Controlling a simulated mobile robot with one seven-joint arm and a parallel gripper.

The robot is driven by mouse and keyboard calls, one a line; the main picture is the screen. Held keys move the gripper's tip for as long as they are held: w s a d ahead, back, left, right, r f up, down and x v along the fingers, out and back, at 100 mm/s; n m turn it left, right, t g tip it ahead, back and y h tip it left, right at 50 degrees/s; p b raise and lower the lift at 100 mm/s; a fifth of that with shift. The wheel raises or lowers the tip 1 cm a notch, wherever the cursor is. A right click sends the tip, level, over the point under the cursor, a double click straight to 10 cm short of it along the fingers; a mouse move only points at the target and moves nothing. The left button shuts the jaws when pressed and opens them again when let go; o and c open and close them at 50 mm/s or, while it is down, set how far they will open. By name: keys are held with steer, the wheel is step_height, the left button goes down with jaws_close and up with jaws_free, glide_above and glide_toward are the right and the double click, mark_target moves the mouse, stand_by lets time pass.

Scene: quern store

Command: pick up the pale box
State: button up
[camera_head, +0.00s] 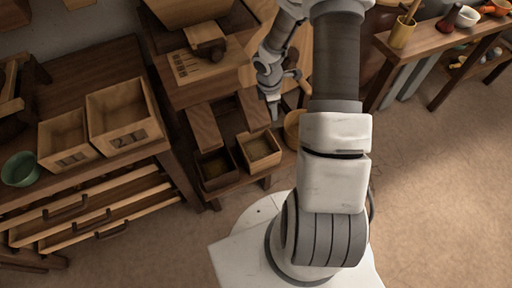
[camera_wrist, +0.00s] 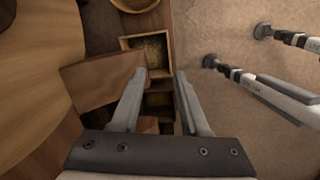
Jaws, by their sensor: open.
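A small pale wooden box (camera_head: 260,149), open at the top, sits in the low stand, to the right of a darker box (camera_head: 215,170). It also shows in the wrist view as a square box (camera_wrist: 151,74), with grainy brownish stuff inside. My gripper (camera_head: 287,100) is above and behind it in the head view. In the wrist view my gripper (camera_wrist: 161,73) is open, with its two fingers apart and nothing held between them. The box appears beyond the fingertips, between them and a little to the left. I cannot tell the exact height gap.
A round wooden tub (camera_head: 293,130) stands close to the box's right. Brown boards (camera_head: 205,127) rise behind the boxes. Larger pale open boxes (camera_head: 128,141) and a green bowl (camera_head: 20,170) are on the left table. The floor at right is clear.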

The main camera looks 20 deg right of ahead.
step_height(320, 180, down, 13)
steer(key=s+a+n+y+b, duration=0.2)
steer(key=n, duration=0.1)
steer(key=b, duration=0.4)
glide_above(266, 158)
step_height(266, 158, down, 11)
steer(key=shift+w+f+b, duration=0.15)
steer(key=shift+f+b, duration=1.3)
steer(key=shift+f, duration=1.8)
jaws_close()
steer(key=shift+r, duration=0.1)
